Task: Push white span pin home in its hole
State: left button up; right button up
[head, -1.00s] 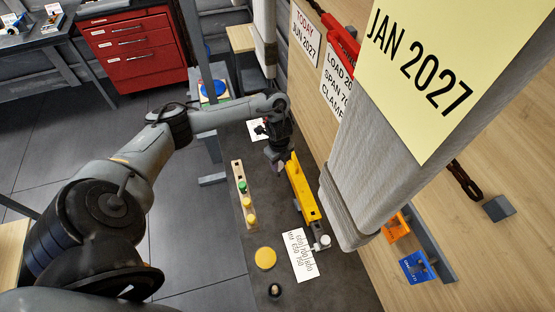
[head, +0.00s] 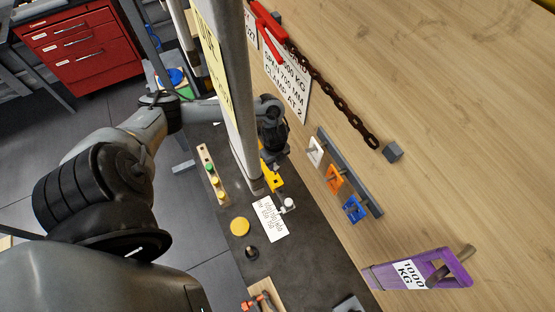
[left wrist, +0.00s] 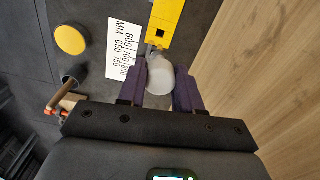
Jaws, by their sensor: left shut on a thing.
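In the left wrist view, a round white piece, which I take for the white span pin (left wrist: 160,80), sits between the purple fingers of my left gripper (left wrist: 160,88), which is shut on it. The yellow beam (left wrist: 166,22) with a dark square hole lies just beyond it, with a grey end piece beside the pin. In the head view, my left gripper (head: 272,155) is by the yellow beam (head: 276,183), its fingertips not clear. A white round top (head: 289,202) shows at the beam's near grey end; I cannot tell if it is the same pin. The pin's lower part and hole are hidden.
A grey post (head: 236,90) with a yellow tag stands in front of part of the beam. A white number card (head: 270,219), a yellow disc (head: 240,227) and a wooden rail (head: 207,165) with coloured pegs lie nearby. Coloured clips (head: 334,180) hang at right.

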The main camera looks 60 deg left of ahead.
aim_at(275, 169)
pick_arm(q)
jog(key=shift+f, duration=0.15)
jog(key=shift+f+b, duration=0.7)
jog(key=shift+f, duration=0.05)
jog(key=shift+f+b, duration=1.2)
jog(key=shift+f, duration=0.8)
jog(key=shift+p, duration=0.35)
dwell(0.5)
jog(key=shift+f+b, duration=0.45)
jog(key=shift+f, duration=0.1)
jog(key=shift+f+b, duration=0.7)
jog(key=shift+f, duration=0.25)
jog(key=shift+f+b, duration=0.85)
jog(key=shift+f, duration=0.3)
jog(key=o, duration=1.1)
